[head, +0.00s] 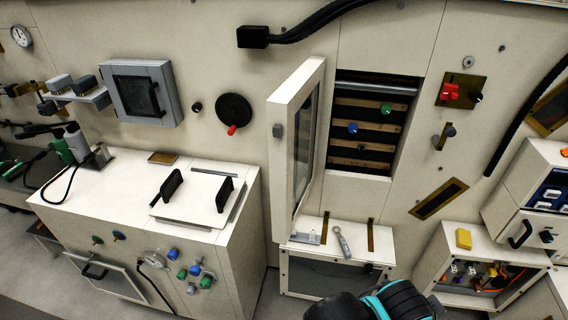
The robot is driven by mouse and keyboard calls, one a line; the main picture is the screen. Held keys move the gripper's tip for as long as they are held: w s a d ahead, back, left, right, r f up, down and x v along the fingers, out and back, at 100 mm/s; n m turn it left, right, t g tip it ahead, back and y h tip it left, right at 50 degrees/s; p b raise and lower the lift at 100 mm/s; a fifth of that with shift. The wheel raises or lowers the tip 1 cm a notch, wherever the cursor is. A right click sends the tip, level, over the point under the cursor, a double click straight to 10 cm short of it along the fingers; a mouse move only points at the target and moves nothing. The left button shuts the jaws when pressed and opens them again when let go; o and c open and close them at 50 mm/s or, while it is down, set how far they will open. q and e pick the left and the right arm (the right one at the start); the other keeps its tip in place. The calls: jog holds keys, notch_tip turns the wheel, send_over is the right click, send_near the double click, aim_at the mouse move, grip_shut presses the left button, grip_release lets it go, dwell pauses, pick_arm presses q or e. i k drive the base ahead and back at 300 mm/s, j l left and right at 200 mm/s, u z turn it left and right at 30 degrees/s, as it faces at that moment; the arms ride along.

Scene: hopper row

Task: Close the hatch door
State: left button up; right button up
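A tall white door (280,165) with a window stands swung open in the middle of the head view, at the left side of a recessed opening (372,125). A small grey latch block sits on its outer edge. The recess behind it shows shelves and two knobs, one blue and one green. To the left, a grey hatch (143,92) with a dark window and a handle looks shut on the wall. I cannot tell for certain which door is the named hatch. Neither gripper shows; a black and teal part of my arm is at the bottom edge.
Below the open door is a low white box (335,279) with a small tool (342,241) on top. A white cabinet (235,235) stands at left, with a lowered flap (104,277) on its front. An open bin (479,274) stands at lower right.

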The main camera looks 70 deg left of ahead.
aim_at(292, 167)
jog(key=k+j+u, duration=0.4)
jog(key=k+j, duration=0.15)
jog(key=k+j+u, duration=0.2)
jog(key=j, duration=0.3)
jog(key=k+j+u, duration=0.2)
jog(key=j, duration=0.25)
jog(key=k+j+u, duration=0.2)
jog(key=j, duration=0.3)
jog(key=i+l, duration=0.05)
jog(key=i, duration=0.05)
